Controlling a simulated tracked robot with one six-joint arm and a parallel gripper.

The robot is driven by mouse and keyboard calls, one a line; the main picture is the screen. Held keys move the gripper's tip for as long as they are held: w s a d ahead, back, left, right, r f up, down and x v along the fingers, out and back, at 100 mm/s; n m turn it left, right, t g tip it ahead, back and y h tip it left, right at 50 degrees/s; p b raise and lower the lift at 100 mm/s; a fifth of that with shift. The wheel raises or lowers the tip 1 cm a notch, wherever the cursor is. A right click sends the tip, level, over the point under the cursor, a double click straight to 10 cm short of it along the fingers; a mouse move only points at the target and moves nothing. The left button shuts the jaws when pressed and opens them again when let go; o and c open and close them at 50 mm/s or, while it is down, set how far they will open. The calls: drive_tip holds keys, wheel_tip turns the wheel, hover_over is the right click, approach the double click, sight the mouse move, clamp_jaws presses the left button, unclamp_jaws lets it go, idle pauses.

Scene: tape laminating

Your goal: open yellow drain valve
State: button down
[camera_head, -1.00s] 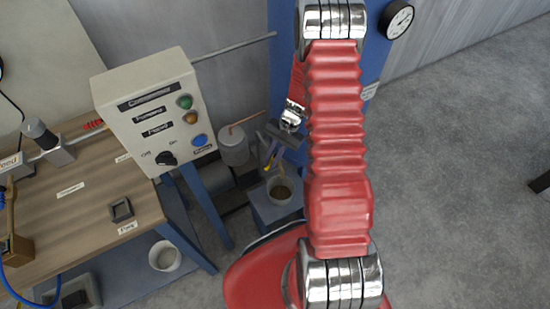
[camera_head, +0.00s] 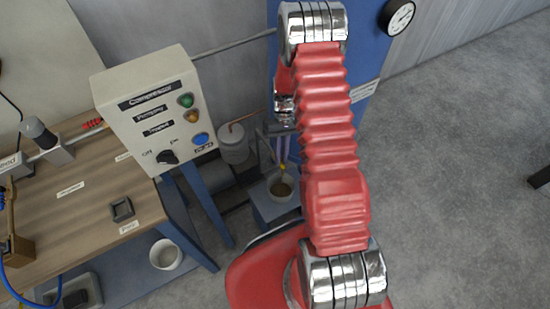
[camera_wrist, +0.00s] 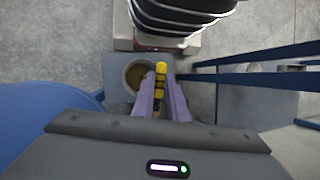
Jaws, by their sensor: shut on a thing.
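The yellow drain valve (camera_wrist: 161,72) shows in the wrist view as a yellow and black piece between the purple fingers of my gripper (camera_wrist: 158,98). My gripper is shut on it. In the head view my gripper (camera_head: 283,157) points down beside the blue column, and a small yellow tip (camera_head: 283,167) shows at its fingertips, above a pot. Most of the valve body is hidden by the fingers, so I cannot tell its turn angle.
A pale pot (camera_head: 281,188) with brown contents stands on a blue stand (camera_head: 265,212) below the gripper. A control box (camera_head: 150,108) labelled Compressor and a wooden bench (camera_head: 85,190) are at left. A blue column (camera_head: 365,70) stands behind my arm.

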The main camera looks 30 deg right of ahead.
drive_tip(key=shift+s+d+n+h, duration=0.1)
drive_tip(key=shift+d+n+h, duration=0.3)
drive_tip(key=shift+n, duration=0.6)
drive_tip(key=c, duration=1.7)
unclamp_jaws()
drive_tip(key=shift+c, duration=0.2)
drive_tip(key=v, duration=0.7)
drive_tip(key=shift+w, duration=0.35)
